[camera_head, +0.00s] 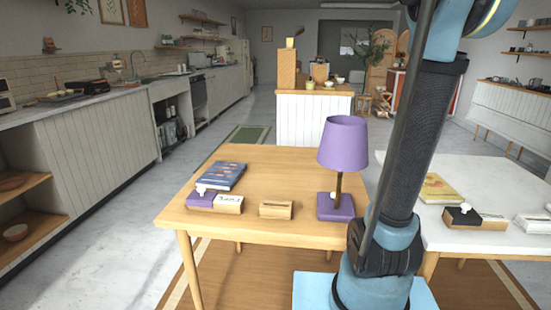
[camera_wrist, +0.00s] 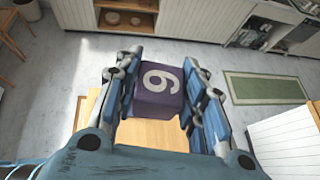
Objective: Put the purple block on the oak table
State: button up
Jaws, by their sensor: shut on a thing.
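The purple block (camera_wrist: 158,88), with a white digit on its face, is between the fingers of my gripper (camera_wrist: 160,95) in the wrist view. The fingers are shut on its two sides. A wooden surface, likely the oak table, shows below the block there, and the block looks held above it. The oak table (camera_head: 245,235) stands in the middle of the head view. My gripper and the block are out of the head view; my arm rises past its top edge.
On the oak table are a purple lamp (camera_head: 343,145), a blue book (camera_head: 222,176), a purple item with a card block (camera_head: 228,204) and a wooden holder (camera_head: 276,210). Bare wood shows at centre and front. A white table (camera_head: 490,190) with small items adjoins on the right.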

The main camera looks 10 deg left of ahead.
jog(key=w+f, duration=1.4)
jog(key=f, duration=0.1)
jog(key=n+g, duration=0.2)
send_over(291, 164)
notch_tip(291, 164, down, 52)
jog(key=shift+f, duration=0.25)
jog(key=shift+s+f, duration=0.1)
jog(key=shift+f, duration=2.3)
jog(key=o, duration=1.1)
jog(key=shift+c, duration=0.2)
